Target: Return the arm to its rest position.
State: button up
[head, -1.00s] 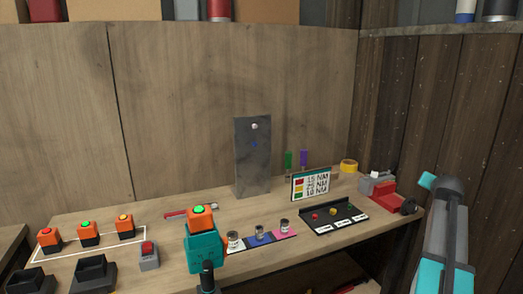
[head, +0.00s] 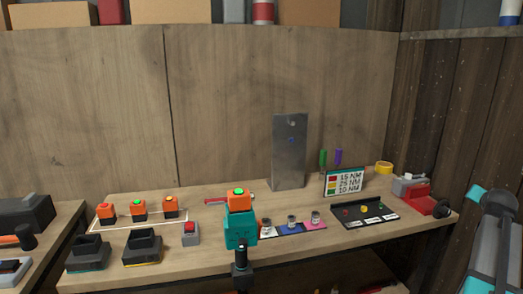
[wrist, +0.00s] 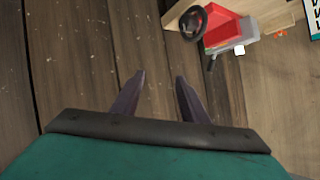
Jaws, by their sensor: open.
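My arm (head: 495,240) is at the right edge of the head view, in front of the dark plank wall and beside the bench's right end. My gripper (wrist: 157,85) shows in the wrist view with its two dark fingers apart and nothing between them. Behind the fingers are wall planks. In the head view the fingertips cannot be made out. The wrist view has a red and grey device with a black round knob (wrist: 193,22) beyond the fingers, clear of them.
The wooden bench (head: 310,247) holds a teal tool (head: 241,230) with an orange block on top, a grey metal plate (head: 290,155), a torque sign (head: 344,181), a black tray (head: 366,214) and a red-grey device (head: 418,196). Orange blocks (head: 139,208) and black holders (head: 142,248) stand left.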

jog(key=w+a+f+n+g+y, duration=0.2)
jog(key=a+f+y, duration=0.1)
jog(key=a+f, duration=1.1)
jog(key=w+a+f+n+g+y, duration=0.1)
jog(key=w+a+f+n+y, duration=0.15)
jog(key=a+f, duration=1.15)
jog(key=s+a+f+n+g+y, duration=0.1)
jog(key=s+a+f, duration=0.1)
jog(key=a+f, duration=0.35)
jog(key=s+a+f+g+y, duration=0.1)
jog(key=s+a+f, duration=0.1)
jog(key=f, duration=0.7)
jog(key=s+a+f+n+g+y, duration=0.2)
jog(key=s+a+f+n+g, duration=0.25)
jog(key=s+a+f, duration=1.25)
jog(key=s+a+f+g, duration=0.1)
jog(key=s+a+g, duration=0.1)
jog(key=s, duration=0.4)
jog(key=s+a+f+n+g, duration=0.1)
jog(key=s+a+f, duration=0.1)
jog(key=s+a, duration=0.3)
jog(key=s+a+f+n+g, duration=0.1)
jog(key=s+a+f+g, duration=0.1)
jog(key=s, duration=0.6)
jog(key=shift+s+a+g+h, duration=0.35)
jog(key=shift+a+h, duration=0.1)
jog(key=shift+a, duration=0.2)
jog(key=shift+c, duration=0.4)
